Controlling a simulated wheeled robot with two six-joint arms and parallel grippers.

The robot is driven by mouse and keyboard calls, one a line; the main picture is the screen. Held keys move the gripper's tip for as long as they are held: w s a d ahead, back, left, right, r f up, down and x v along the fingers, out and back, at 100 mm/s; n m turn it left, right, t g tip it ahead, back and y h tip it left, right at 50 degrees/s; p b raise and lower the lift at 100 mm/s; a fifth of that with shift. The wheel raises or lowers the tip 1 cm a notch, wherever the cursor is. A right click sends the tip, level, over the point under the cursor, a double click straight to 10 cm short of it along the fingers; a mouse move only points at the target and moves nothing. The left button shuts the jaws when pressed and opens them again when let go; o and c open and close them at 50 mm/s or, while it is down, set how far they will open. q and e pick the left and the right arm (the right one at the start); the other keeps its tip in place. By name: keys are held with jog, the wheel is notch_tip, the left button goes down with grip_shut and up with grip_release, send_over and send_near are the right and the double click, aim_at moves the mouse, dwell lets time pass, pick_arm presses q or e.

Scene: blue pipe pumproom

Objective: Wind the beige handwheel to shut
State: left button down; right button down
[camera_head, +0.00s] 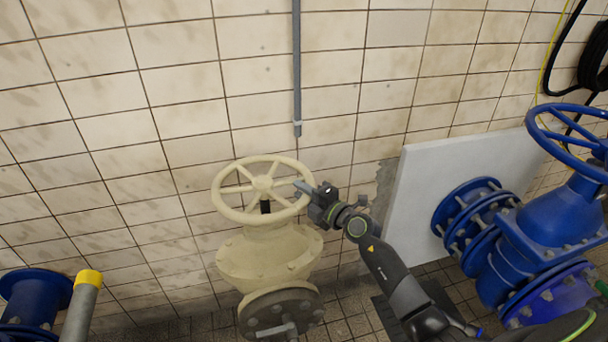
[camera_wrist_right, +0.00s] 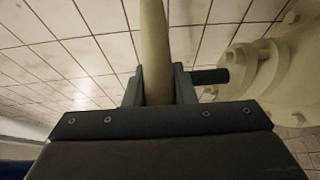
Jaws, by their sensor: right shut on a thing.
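The beige handwheel (camera_head: 226,208) sits on top of the beige valve body (camera_head: 262,258) in front of the tiled wall, in the middle of the head view. My right gripper (camera_head: 302,188) comes in from the right and is shut on the wheel's rim at its right side. In the right wrist view the rim (camera_wrist_right: 154,50) runs upright between the two fingers of the gripper (camera_wrist_right: 160,88). Part of the valve body (camera_wrist_right: 285,65) shows at the right there. My left gripper is not in view.
A blue valve (camera_head: 550,220) with a blue handwheel (camera_head: 540,133) stands at the right, by a pale panel (camera_head: 455,165). A grey pipe with a yellow end (camera_head: 88,277) and a blue flange (camera_head: 35,295) are at lower left. A thin grey conduit (camera_head: 297,70) runs down the wall above the wheel.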

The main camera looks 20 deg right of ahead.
aim_at(292, 207)
jog(key=shift+s+a+r+m+t+h+p, duration=0.15)
jog(key=shift+s+a+m+h+p, duration=0.35)
jog(key=shift+p, duration=0.8)
jog(key=shift+s+a+m+t+h+p, duration=0.15)
jog(key=shift+m+h+p, duration=0.35)
jog(key=shift+h+p, duration=0.65)
jog(key=shift+s+a+r+m+t+h+p, duration=0.1)
jog(key=shift+s+a+m+h+p, duration=0.35)
jog(key=shift+p, duration=1.05)
jog(key=shift+s+a+f+m+h+p, duration=0.15)
jog(key=shift+a+m+h+p, duration=0.15)
jog(key=shift+m+h+p, duration=0.25)
jog(key=shift+s+a+m+h+p, duration=0.2)
jog(key=shift+a+m+h+p, duration=0.15)
jog(key=shift+h, duration=0.3)
jog(key=shift+s+a+f+m+h, duration=0.15)
jog(key=shift+a+m+h, duration=0.15)
jog(key=shift+h, duration=0.2)
jog(key=shift+s+a+r+m+h, duration=0.15)
jog(key=shift+m+h, duration=0.1)
jog(key=shift+h, duration=0.25)
jog(key=shift+f, duration=0.25)
jog(key=c, duration=1.3)
grip_release()
jog(key=shift+a, duration=0.2)
jog(key=shift+o, duration=0.5)
jog(key=shift+s, duration=0.1)
jog(key=shift+d, duration=0.2)
